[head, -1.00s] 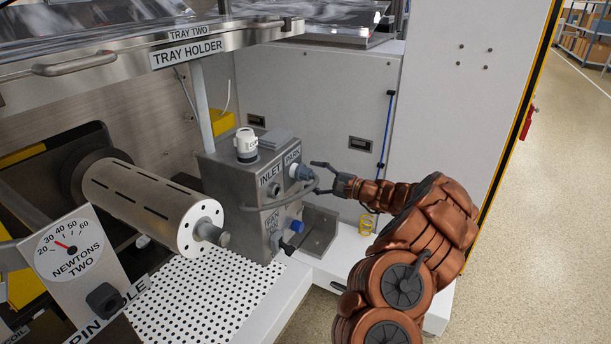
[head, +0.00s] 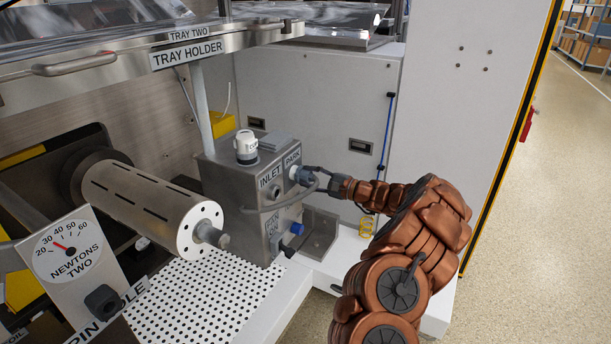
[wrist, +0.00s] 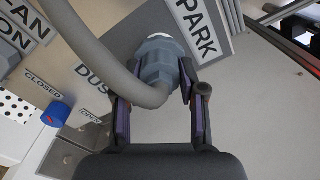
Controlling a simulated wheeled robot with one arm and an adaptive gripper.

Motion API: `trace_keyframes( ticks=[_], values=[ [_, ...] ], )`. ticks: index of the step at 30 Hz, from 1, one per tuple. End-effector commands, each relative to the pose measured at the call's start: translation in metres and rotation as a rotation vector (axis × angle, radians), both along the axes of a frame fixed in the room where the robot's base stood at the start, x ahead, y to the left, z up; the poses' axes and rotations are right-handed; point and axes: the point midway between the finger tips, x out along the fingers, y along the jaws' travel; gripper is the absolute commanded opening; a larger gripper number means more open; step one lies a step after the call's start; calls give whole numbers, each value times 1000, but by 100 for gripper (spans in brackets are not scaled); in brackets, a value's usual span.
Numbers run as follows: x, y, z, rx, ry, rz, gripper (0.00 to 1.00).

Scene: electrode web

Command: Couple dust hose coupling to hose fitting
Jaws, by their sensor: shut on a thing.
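The dust hose coupling (head: 304,176) is a grey-blue ribbed piece at the PARK label on the front of a grey metal box. A grey hose (head: 262,209) loops from it across the box front. In the wrist view the coupling (wrist: 160,62) lies between my fingers, with a white part just beyond it. My gripper (head: 316,178) is shut on the coupling; it also shows in the wrist view (wrist: 155,80). A dark round port (head: 275,192) sits below the INLET label; I cannot tell whether it is the hose fitting.
A blue knob (head: 296,228) sits low on the box (head: 228,185), between OPEN and CLOSED labels in the wrist view. A slotted roller (head: 150,205) lies left of the box. A white cap (head: 246,146) tops the box.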

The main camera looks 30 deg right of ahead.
Motion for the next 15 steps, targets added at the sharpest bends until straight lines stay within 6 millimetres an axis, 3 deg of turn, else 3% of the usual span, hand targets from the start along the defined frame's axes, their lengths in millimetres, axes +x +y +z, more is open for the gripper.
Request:
trace_keyframes(
  ticks=[6, 15],
  values=[
    [0, 0, 0, 0, 0, 0, 0],
    [-1, -1, 0, 0, 0, -1, 0]
  ],
)
